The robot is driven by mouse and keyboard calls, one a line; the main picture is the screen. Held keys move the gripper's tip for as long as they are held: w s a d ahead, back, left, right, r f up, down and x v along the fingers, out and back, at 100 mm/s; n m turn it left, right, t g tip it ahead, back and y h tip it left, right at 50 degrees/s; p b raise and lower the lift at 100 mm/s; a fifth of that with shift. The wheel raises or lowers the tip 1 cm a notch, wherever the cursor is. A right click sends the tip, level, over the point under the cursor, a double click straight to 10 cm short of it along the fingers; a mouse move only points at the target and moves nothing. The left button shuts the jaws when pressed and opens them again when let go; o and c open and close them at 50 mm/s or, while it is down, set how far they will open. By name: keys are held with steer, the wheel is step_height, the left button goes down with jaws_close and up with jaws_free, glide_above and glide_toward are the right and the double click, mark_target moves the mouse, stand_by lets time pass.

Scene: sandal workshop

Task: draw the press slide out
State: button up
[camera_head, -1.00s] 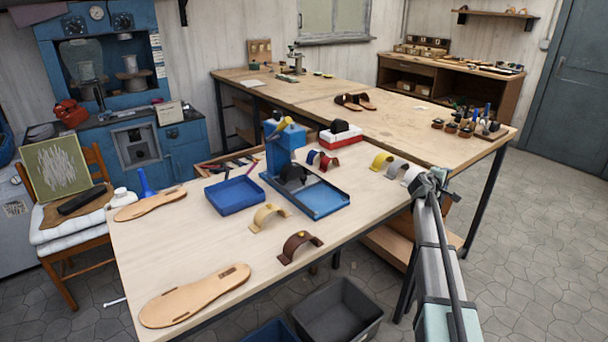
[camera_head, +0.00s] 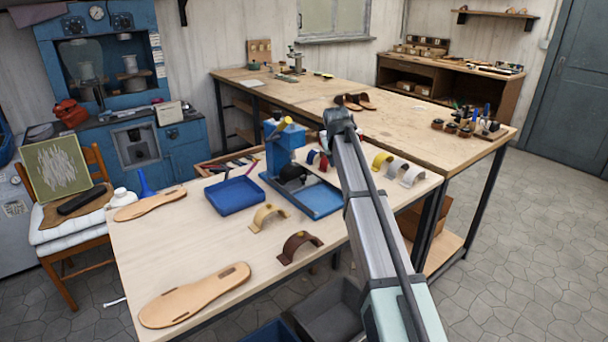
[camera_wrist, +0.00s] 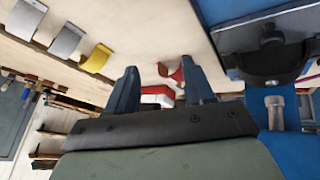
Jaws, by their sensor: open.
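The blue press (camera_head: 284,150) stands on the near bench, with a yellow-tipped lever on top. Its low blue slide tray (camera_head: 318,202) reaches out at the front, and a black form (camera_head: 293,173) sits at the press foot. In the wrist view the press's blue body (camera_wrist: 228,12) and the black form (camera_wrist: 275,62) fill the upper right, with a grey metal stem (camera_wrist: 275,112) on a blue part. My gripper (camera_wrist: 161,80) is open, its two dark fingers apart and empty, left of the press parts. Its fingers are hidden in the head view.
Yellow, grey and white straps (camera_head: 383,161) lie right of my arm. A blue tray (camera_head: 235,195), tan strap (camera_head: 269,215), brown strap (camera_head: 299,245) and soles (camera_head: 195,295) lie left and in front.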

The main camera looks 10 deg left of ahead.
mark_target(303, 177)
steer(key=s+a+r+g+y, duration=0.25)
steer(key=s+a, duration=0.35)
steer(key=a, duration=0.4)
steer(key=shift+x, duration=4.1)
steer(key=shift+w+a, duration=0.1)
steer(key=shift+a, duration=0.05)
jaws_close()
